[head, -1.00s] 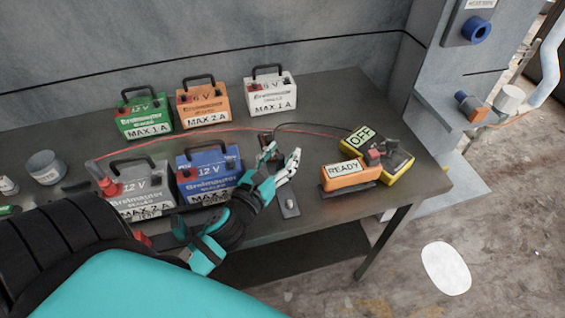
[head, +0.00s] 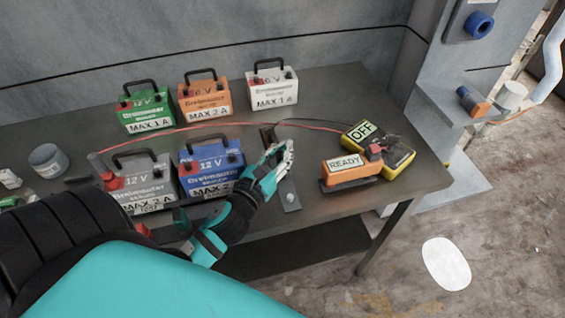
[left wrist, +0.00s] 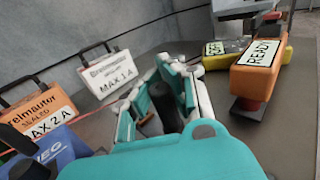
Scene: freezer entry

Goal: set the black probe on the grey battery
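The grey battery (head: 150,187) stands at the front left of the bench, marked 12 V, with a red probe (head: 112,181) at its left terminal. My left gripper (head: 282,158) is right of the blue battery, over a dark metal strip on the bench. In the left wrist view, the black probe (left wrist: 167,106) stands between its fingers, which appear closed on it. In the head view the fingers mostly hide this probe. A thin black cable runs from there to the yellow meter (head: 398,155). My right gripper is not in view.
The blue battery (head: 211,170) stands between my left gripper and the grey battery. Green (head: 147,112), orange (head: 204,100) and white (head: 274,92) batteries stand behind. An orange READY box (head: 350,172) is to the right. A red cable crosses the bench.

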